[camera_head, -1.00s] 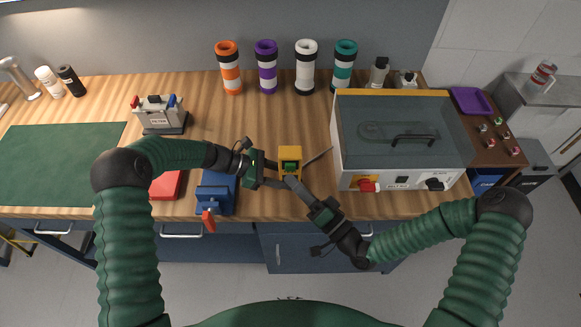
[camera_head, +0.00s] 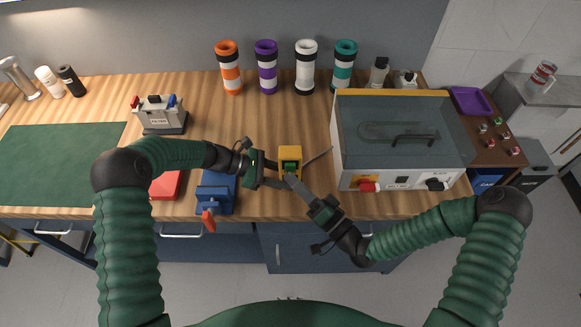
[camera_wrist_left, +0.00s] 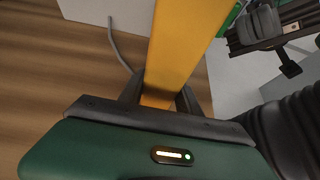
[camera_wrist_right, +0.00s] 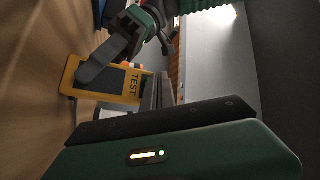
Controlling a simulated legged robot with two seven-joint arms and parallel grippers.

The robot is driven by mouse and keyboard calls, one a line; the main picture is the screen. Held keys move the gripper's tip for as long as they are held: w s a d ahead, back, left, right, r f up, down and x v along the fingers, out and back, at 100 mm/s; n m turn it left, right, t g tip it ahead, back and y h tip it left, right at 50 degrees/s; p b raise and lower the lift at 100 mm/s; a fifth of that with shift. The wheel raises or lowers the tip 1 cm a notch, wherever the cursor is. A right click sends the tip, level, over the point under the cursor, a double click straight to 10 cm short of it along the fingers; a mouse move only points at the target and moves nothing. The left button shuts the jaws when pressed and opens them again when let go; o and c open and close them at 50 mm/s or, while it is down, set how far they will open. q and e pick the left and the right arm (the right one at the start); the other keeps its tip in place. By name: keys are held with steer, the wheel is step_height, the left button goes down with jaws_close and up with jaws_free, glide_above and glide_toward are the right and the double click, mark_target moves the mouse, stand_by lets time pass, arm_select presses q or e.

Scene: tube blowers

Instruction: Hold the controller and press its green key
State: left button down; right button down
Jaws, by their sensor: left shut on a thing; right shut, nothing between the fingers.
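The yellow controller (camera_head: 290,153) is held upright or nearly so above the wooden bench. My left gripper (camera_head: 279,166) is shut on its side; the left wrist view shows the yellow body (camera_wrist_left: 184,45) between the fingers. The green key (camera_head: 290,167) shows on the side facing me. My right gripper (camera_head: 289,179) is shut and empty, with its tips just in front of the controller near the key. Whether they touch the key I cannot tell.
A glass-lidded box (camera_head: 400,135) stands to the right on the bench. Several banded tubes (camera_head: 267,68) stand at the back. The bench middle behind the controller is clear.

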steer(key=shift+w, duration=0.6)
stand_by(0.7)
steer(key=shift+s, duration=0.9)
steer(key=s, duration=0.5)
stand_by(0.5)
arm_select(q)
steer(key=c, duration=0.8)
jaws_free()
steer(key=shift+o, duration=0.2)
